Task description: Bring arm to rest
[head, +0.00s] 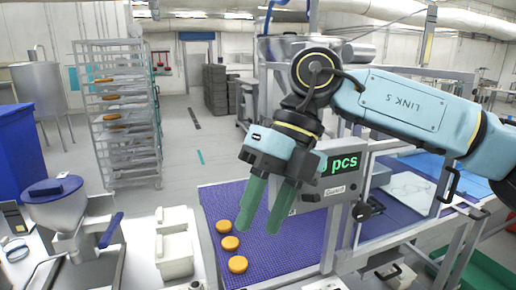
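My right arm (400,105) reaches in from the right, with its elbow and wrist above the purple conveyor belt. My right gripper (259,228) points down over the belt. Its two green fingers are apart, with only the belt showing between them, so it is open and empty. Several round orange-brown pieces (230,243) lie on the purple belt (290,243), in a row just left of the fingers. My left gripper is not in view.
A counter display (340,165) reading "pcs" stands right behind the gripper, its left part hidden. A white container (173,240) and a grey funnel-topped machine (57,205) stand left of the belt. A tray rack (118,115) is farther back.

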